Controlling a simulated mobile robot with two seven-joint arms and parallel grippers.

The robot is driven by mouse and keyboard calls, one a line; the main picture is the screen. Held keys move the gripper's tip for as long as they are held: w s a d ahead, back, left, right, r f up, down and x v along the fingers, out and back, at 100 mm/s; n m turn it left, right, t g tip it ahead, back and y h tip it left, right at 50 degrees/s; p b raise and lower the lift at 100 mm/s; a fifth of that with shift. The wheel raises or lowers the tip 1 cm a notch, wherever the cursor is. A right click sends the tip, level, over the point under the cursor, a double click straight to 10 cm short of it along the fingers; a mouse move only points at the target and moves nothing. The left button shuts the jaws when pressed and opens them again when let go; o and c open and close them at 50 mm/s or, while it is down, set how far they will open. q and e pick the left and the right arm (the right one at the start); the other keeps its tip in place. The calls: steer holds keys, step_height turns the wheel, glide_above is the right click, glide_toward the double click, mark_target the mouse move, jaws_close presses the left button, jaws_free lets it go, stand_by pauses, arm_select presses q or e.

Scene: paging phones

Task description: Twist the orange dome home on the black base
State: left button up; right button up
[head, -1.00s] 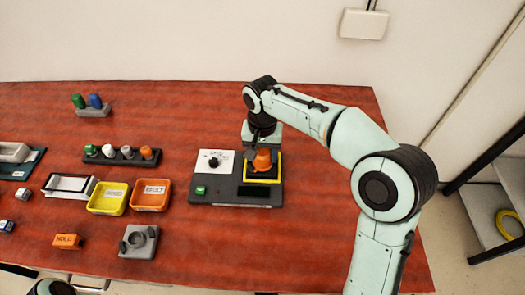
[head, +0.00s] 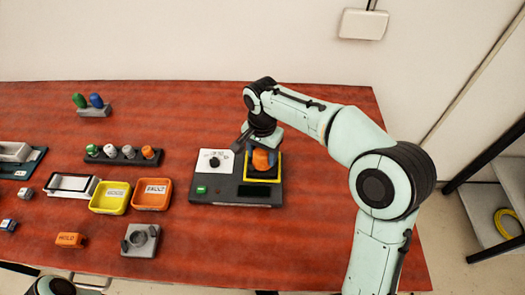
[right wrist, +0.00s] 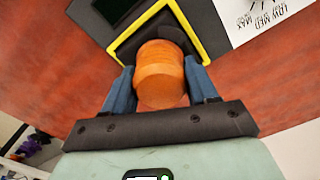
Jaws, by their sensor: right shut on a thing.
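The orange dome (head: 261,160) stands in the yellow-rimmed square (head: 280,170) on the right part of the dark grey station (head: 230,190). My right gripper (head: 262,156) reaches down from above and is shut on the dome. In the right wrist view the dome (right wrist: 160,75) sits between the two blue fingers (right wrist: 163,90), one on each side. The black base under the dome is mostly hidden by the dome and fingers, so I cannot tell how the dome is seated. My left gripper is not in view.
The station carries a white dial panel (head: 215,161) and a green button (head: 201,190). To its left are an orange tray (head: 152,207), a yellow tray (head: 109,211), a grey fixture (head: 140,240) and a rack of several domes (head: 124,161). The table right of the station is clear.

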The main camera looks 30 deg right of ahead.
steer(key=shift+m, duration=0.3)
steer(key=o, duration=1.2)
steer(key=shift+c, duration=0.2)
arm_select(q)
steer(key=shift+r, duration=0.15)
arm_select(e)
steer(key=shift+r, duration=0.1)
steer(key=shift+r+p, duration=2.4)
steer(key=shift+r, duration=0.55)
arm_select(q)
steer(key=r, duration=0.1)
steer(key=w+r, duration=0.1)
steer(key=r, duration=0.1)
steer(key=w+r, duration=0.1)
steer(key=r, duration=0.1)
